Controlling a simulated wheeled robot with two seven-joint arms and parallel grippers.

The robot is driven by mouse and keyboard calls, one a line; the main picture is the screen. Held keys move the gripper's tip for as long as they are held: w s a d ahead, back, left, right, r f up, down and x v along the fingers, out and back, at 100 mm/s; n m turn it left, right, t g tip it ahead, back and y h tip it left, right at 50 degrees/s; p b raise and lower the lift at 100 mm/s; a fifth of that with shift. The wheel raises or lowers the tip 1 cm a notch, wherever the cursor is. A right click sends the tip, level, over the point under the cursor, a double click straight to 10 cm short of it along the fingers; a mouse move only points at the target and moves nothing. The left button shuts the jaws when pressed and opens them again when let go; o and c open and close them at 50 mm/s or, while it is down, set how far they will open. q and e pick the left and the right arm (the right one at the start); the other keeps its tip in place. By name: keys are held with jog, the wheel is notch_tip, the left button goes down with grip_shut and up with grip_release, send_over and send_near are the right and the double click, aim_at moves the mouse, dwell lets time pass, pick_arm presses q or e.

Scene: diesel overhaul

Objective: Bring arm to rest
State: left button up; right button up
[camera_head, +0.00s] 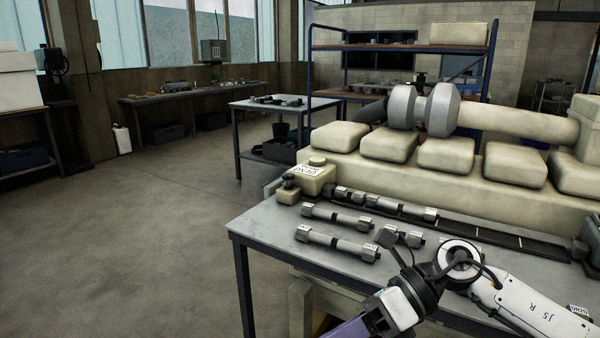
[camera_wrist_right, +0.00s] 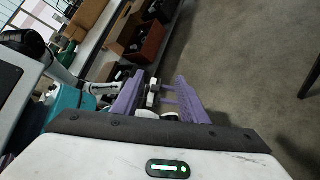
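My right arm (camera_head: 520,300) comes in from the lower right of the head view and bends over the front of the grey table (camera_head: 262,237). Its gripper is mostly cut off at the bottom edge of that view. In the right wrist view my right gripper (camera_wrist_right: 160,97) shows two purple fingers standing apart, with floor and background behind the gap. I see nothing clearly held between them. My left arm and gripper are not in the head view.
Several grey bolt-like parts lie on the table, among them a front one (camera_head: 338,243) and one behind it (camera_head: 337,216). A large cream engine block (camera_head: 400,182) stands behind. Open floor (camera_head: 130,240) lies left; a second table (camera_head: 270,105) stands farther back.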

jog(key=a+r+m+t+y, duration=0.2)
jog(key=a+r+m+y, duration=0.1)
jog(key=a+m+y, duration=0.25)
jog(key=w+d+f+m+t+h, duration=0.3)
jog(key=d+f+m+t, duration=0.25)
jog(key=m+t, duration=0.55)
jog(key=w+d+f+m+t+h, duration=0.35)
jog(key=f+m+t, duration=0.35)
jog(key=m, duration=0.9)
jog(key=s+d+f+m+g+h, duration=0.2)
jog(key=s+d+f+m+h, duration=0.1)
jog(key=s+f, duration=0.3)
jog(key=s+d+f+m+g+h, duration=0.3)
jog(key=s+f, duration=0.4)
jog(key=f, duration=0.4)
jog(key=s+d+f+m+g+h, duration=0.3)
jog(key=s+d+f+m, duration=0.2)
jog(key=f, duration=0.3)
jog(key=shift+s+d+f+m, duration=0.15)
jog(key=shift+s+d+m, duration=0.1)
jog(key=shift+s+m, duration=0.6)
